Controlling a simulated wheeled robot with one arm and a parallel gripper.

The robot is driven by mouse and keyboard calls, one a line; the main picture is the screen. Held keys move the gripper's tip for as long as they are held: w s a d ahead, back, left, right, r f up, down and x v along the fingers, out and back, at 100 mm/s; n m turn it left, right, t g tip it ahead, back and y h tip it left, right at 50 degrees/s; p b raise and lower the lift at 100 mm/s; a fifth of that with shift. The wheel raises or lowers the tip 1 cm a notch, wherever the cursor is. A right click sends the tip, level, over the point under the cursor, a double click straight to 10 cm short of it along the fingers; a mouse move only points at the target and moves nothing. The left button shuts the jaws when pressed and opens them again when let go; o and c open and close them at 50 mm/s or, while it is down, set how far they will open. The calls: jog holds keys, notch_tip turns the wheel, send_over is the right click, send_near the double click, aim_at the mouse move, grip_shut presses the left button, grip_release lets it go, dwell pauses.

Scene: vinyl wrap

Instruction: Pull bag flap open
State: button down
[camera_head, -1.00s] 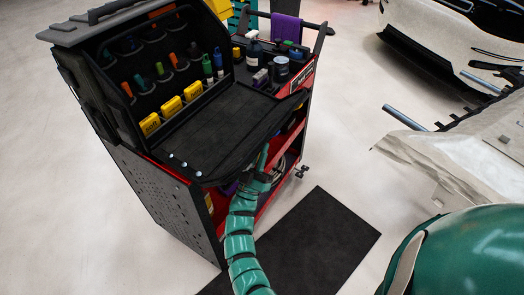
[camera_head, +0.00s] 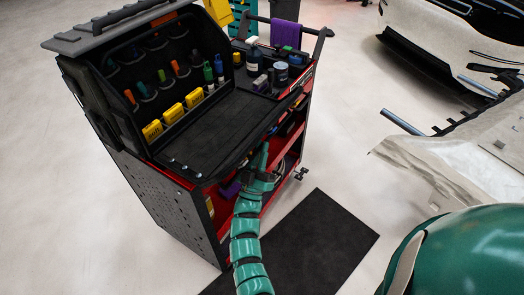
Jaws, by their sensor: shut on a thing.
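The black tool bag (camera_head: 160,85) stands open on top of a red and black cart, with several coloured tools and yellow boxes in its back pockets. Its flap (camera_head: 215,135) lies spread out flat toward the front of the cart. My gripper (camera_head: 262,158) is at the front edge of the flap, at the end of my green arm. It is shut on the flap's edge; the fingertips are small and partly hidden there.
The cart's top right holds several bottles and cans (camera_head: 281,72). A purple cloth (camera_head: 286,34) hangs on its handle (camera_head: 320,35). A black mat (camera_head: 320,240) lies on the floor. A white car part (camera_head: 455,155) stands at the right.

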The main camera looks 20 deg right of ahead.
aim_at(258, 131)
jog(key=r+n+y+p, duration=0.2)
jog(key=r, duration=0.1)
jog(key=r+n+t+y+p, duration=0.1)
jog(key=r+n, duration=0.1)
jog(key=r+n+y+p, duration=0.2)
jog(key=r, duration=0.1)
jog(key=shift+w+a+r+n+t+y+p, duration=0.2)
jog(key=shift+w+r+n+t+y+p, duration=0.1)
jog(key=shift+n+t, duration=0.1)
jog(key=w+a+r+n+g+y+p, duration=0.1)
jog(key=w+a+r+n+y+p, duration=0.3)
jog(key=r+n, duration=0.4)
jog(key=shift+w+a+r+g+y+p, duration=0.25)
jog(key=shift+w+r+y+p, duration=0.45)
jog(key=shift+y+p, duration=0.5)
jog(key=c, duration=1.5)
grip_release()
jog(key=shift+s+d, duration=0.1)
jog(key=shift+d, duration=0.05)
jog(key=shift+f, duration=0.1)
jog(key=shift+f, duration=0.15)
